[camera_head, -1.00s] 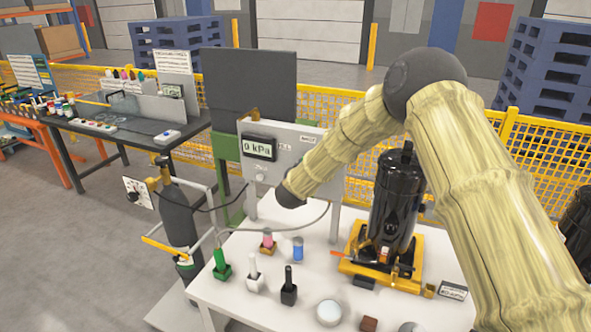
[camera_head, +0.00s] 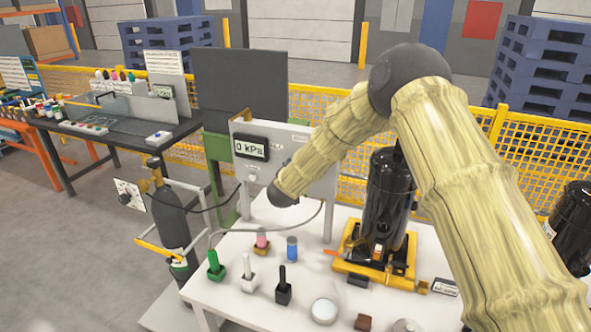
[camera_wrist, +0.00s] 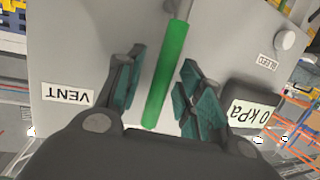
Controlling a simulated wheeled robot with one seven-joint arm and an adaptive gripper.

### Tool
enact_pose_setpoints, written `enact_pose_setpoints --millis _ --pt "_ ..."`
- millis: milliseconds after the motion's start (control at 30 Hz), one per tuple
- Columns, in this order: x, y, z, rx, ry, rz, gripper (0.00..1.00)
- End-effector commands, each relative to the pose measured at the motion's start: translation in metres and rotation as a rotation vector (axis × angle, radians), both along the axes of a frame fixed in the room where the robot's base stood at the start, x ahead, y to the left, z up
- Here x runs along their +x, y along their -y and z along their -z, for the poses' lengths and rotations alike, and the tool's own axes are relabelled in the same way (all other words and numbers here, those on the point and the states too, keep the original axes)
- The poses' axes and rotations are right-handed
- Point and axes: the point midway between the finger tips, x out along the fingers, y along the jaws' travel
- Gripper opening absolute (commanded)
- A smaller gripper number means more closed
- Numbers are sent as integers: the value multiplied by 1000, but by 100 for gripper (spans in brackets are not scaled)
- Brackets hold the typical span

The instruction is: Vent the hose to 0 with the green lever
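The green lever (camera_wrist: 168,75) is a plain rod that runs upright through the middle of the wrist view. My gripper (camera_wrist: 163,57) has its two teal-padded fingers on either side of the lever, spread apart, with visible gaps to it. The "VENT" label (camera_wrist: 67,94) appears upside down on the grey panel (camera_wrist: 90,40). The pressure display (camera_wrist: 251,113) reads 0 kPa; the head view display (camera_head: 251,147) also reads 0 kPa. In the head view my arm covers the lever, and the fingers cannot be made out there. A dark hose (camera_head: 208,207) runs from the gas cylinder toward the panel.
The gas cylinder (camera_head: 172,222) stands left of the white table (camera_head: 240,312). A "BLEED" label and white knob (camera_wrist: 285,40) are on the panel.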

Motion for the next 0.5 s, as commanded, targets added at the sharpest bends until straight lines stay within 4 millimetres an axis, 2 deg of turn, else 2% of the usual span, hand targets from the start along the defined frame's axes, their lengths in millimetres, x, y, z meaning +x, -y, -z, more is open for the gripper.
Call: enact_pose_setpoints --millis 167,500 --pt "-10 -3 -3 0 0 -1 37" --pt "-67 -14 -17 -1 0 -2 37"
